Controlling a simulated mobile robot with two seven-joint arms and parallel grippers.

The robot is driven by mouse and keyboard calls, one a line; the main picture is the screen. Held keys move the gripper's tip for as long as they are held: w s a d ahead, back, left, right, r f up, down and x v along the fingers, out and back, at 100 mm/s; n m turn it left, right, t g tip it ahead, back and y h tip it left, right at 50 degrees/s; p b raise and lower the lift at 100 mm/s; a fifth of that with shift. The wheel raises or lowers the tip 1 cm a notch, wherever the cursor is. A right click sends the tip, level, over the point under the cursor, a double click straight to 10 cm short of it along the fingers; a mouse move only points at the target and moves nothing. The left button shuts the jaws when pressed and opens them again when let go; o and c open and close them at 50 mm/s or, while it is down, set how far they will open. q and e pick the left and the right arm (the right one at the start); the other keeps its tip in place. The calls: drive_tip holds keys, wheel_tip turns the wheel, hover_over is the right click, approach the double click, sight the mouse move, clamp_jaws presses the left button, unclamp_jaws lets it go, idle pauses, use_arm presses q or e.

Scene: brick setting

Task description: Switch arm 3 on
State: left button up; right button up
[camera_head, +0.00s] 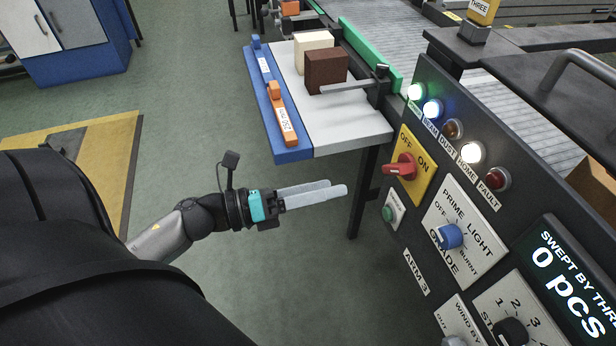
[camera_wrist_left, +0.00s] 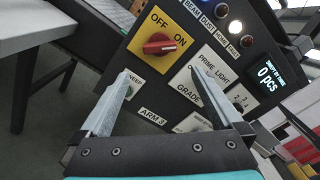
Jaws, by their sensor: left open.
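The red rotary switch (camera_head: 401,167) sits on a yellow OFF/ON plate (camera_head: 417,184) on the dark sloping panel, above the ARM 3 label (camera_head: 416,272). I cannot tell for sure which mark its handle points to. My left gripper (camera_head: 338,187) is open and empty, left of the panel and apart from the switch. In the left wrist view the switch (camera_wrist_left: 160,44) shows beyond the two fingertips (camera_wrist_left: 163,72), a little above the gap between them. My right gripper is not in view.
Below the switch are a green button (camera_head: 388,213) and a blue PRIME LIGHT knob (camera_head: 449,236). Green, blue and white lamps are lit above. A white table (camera_head: 350,136) with a blue edge carries a brown block (camera_head: 325,70) and a cream block (camera_head: 312,48).

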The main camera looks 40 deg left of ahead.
use_arm(q)
drive_tip(key=shift+v, duration=1.15)
drive_tip(key=w+a+f+n+y, duration=0.1)
drive_tip(key=a+f+n+y, duration=0.25)
drive_tip(key=f+n, duration=0.4)
drive_tip(key=a+f+n+y, duration=0.3)
drive_tip(key=f+n+y, duration=0.1)
drive_tip(key=f+n, duration=0.4)
drive_tip(key=s+f+n+g+y, duration=0.2)
drive_tip(key=s+f+n, duration=0.15)
drive_tip(key=f, duration=0.45)
drive_tip(key=s+f+n+g+y, duration=0.2)
drive_tip(key=s+f+n, duration=0.15)
drive_tip(key=f, duration=0.55)
drive_tip(key=s+d+f+n+g, duration=0.4)
drive_tip(key=s+f, duration=0.3)
drive_tip(key=s, duration=0.2)
drive_tip(key=s+d+f+n+g, duration=0.3)
drive_tip(key=s+f+n, duration=0.3)
drive_tip(key=s+f, duration=0.2)
drive_tip(key=shift+s+d+g, duration=0.35)
drive_tip(key=shift+s+g, duration=0.45)
drive_tip(key=shift+s, duration=0.45)
